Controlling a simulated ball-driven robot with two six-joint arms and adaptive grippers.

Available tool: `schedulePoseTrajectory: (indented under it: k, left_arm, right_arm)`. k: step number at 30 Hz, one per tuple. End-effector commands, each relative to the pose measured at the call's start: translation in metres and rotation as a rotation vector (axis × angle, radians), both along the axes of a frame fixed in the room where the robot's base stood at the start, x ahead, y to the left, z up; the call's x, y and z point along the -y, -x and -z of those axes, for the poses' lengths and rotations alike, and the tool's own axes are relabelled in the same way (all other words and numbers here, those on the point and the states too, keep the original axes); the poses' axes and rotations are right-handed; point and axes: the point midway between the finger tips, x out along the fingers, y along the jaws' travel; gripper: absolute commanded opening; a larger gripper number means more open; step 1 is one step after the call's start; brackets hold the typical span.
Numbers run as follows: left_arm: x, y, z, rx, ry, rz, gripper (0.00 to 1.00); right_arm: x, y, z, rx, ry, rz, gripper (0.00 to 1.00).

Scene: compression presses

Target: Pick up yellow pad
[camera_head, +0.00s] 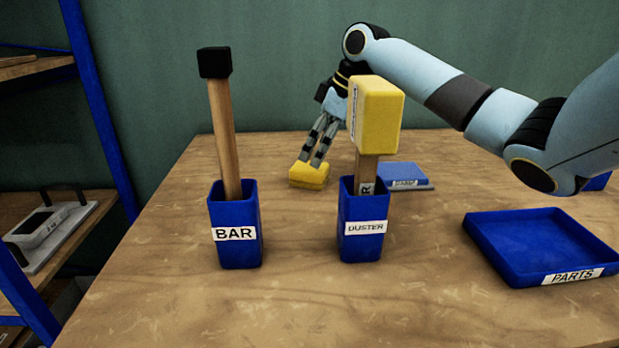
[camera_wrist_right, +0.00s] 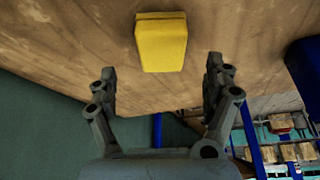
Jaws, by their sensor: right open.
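The yellow pad (camera_head: 309,176) lies on the wooden table, toward its back edge, left of the duster holder. My right gripper (camera_head: 316,160) is just above and behind the pad in the head view, with its fingers pointing down toward it. In the right wrist view the yellow pad (camera_wrist_right: 162,42) lies ahead of the two spread fingers, roughly centred between them. The right gripper (camera_wrist_right: 163,75) is open and nothing is between its fingertips. I cannot tell whether the fingertips touch the pad. My left gripper is in neither view.
A blue holder labelled BAR (camera_head: 237,248) holds a wooden bar with a black head. A blue DUSTER holder (camera_head: 361,245) holds a yellow-headed duster close to the pad. A blue PARTS tray (camera_head: 575,275) is at right.

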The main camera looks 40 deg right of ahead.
Motion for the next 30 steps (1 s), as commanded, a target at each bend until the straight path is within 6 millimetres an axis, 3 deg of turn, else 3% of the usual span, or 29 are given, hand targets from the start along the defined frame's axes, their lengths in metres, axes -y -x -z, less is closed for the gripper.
schedulePoseTrajectory:
  k: [12, 21, 30]
  left_arm:
    - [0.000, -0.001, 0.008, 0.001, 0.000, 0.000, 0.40]
    - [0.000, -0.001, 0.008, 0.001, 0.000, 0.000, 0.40]
    - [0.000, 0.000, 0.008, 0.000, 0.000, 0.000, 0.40]
  right_arm:
    - [-0.012, -0.017, 0.048, -0.001, -0.002, -0.001, 0.85]
    - [-0.012, -0.018, 0.052, 0.000, 0.001, 0.000, 0.85]
    - [-0.012, -0.018, 0.052, 0.000, 0.001, 0.000, 0.45]
